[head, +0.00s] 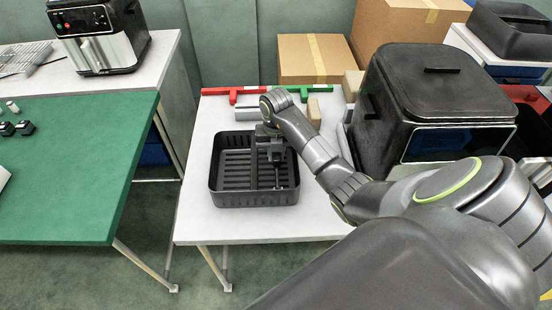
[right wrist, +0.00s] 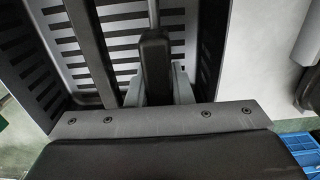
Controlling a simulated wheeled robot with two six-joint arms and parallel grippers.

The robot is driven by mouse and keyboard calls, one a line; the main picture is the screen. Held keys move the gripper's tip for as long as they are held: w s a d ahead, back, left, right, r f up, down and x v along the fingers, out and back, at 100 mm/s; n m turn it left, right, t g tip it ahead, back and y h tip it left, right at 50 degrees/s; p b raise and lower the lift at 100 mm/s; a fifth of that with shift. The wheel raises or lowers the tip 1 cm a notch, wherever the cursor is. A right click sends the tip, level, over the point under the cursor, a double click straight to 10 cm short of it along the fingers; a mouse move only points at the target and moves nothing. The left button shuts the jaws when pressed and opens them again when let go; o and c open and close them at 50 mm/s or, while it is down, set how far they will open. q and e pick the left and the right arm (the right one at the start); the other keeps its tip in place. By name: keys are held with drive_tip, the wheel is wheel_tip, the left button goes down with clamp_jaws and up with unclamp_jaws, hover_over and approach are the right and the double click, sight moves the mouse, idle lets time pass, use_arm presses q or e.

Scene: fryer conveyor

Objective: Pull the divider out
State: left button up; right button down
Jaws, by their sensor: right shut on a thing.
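A black basket with a slotted floor (head: 214,180) stands on the white table. My right gripper (head: 270,158) reaches down into its right half from above. My left gripper is not in view.
A large black fryer box (head: 435,85) stands right of the basket. Red (head: 235,91) and green (head: 300,89) pieces lie behind it, with cardboard boxes (head: 310,58) further back. A green-topped table (head: 80,180) is at left. The white table's front edge is clear.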

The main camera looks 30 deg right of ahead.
drive_tip(key=shift+r+p, duration=0.5)
drive_tip(key=shift+r, duration=0.15)
idle(0.5)
drive_tip(key=shift+r+p, duration=3.5)
drive_tip(key=shift+r, duration=0.95)
wheel_tip(320, 180, up, 3)
drive_tip(key=shift+p, duration=1.05)
